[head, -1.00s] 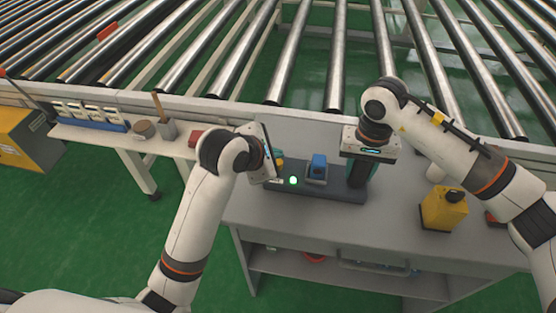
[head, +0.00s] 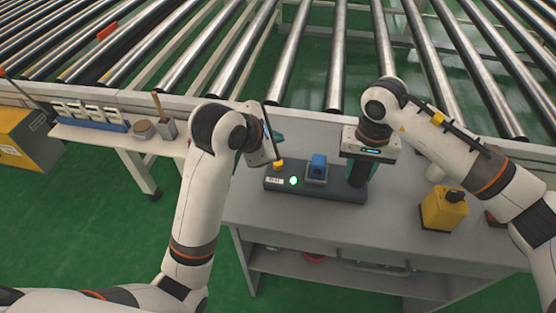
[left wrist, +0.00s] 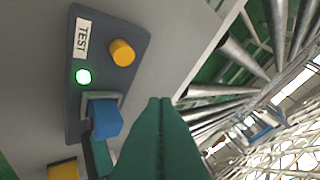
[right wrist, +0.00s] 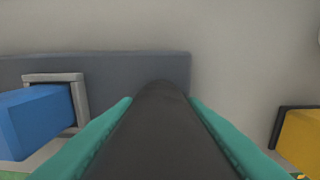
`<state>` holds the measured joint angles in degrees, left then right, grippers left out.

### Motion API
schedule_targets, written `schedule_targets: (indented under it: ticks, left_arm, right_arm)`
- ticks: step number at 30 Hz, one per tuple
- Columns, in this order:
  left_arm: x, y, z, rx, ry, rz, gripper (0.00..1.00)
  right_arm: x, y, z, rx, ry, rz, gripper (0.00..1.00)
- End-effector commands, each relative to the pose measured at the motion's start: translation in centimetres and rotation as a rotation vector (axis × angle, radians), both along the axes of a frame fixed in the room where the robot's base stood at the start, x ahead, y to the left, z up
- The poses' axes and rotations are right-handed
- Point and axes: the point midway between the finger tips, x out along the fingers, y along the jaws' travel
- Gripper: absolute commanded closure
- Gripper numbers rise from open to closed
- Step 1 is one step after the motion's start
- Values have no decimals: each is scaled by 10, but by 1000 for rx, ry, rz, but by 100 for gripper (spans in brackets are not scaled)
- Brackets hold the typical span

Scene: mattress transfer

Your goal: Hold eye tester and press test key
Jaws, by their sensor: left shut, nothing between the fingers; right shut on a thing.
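The eye tester (head: 340,192) is a dark grey base on the grey bench, also in the left wrist view (left wrist: 138,35). It carries an orange test key (head: 278,164) beside a TEST label (left wrist: 83,37), a lit green lamp (head: 293,181) and a blue block (head: 318,165) in a grey frame. My right gripper (head: 358,175) is shut on the tester's dark upright post (right wrist: 160,135), teal fingers on both sides. My left gripper (head: 277,143) is shut and empty, above and apart from the key. Its teal fingertips meet in the left wrist view (left wrist: 160,102).
A yellow container (head: 443,210) with a black top stands to the right on the bench, near a white cylinder (head: 436,173). The roller conveyor (head: 290,55) runs behind. A side shelf (head: 100,135) at left holds small items. The bench front (head: 300,222) is clear.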

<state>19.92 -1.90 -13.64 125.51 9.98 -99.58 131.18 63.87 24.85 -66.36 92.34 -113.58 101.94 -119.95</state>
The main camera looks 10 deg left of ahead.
Motion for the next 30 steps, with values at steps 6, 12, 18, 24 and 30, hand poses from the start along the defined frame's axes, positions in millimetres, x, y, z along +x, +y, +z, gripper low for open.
schedule_targets:
  ticks: [6,12,18,24,30]
  left_arm:
    - [0,0,0,0,0,0,100]
    - [0,0,0,1,1,0,100]
    - [0,0,0,1,1,0,100]
    - [0,0,0,1,0,1,100]
    - [0,0,0,1,0,1,100]
  right_arm:
    - [1,1,1,3,-2,0,100]
    - [1,1,1,3,-2,0,62]
    - [0,0,1,1,-1,0,38]
    - [0,0,1,1,-1,0,38]
    - [1,0,17,1,-4,1,38]
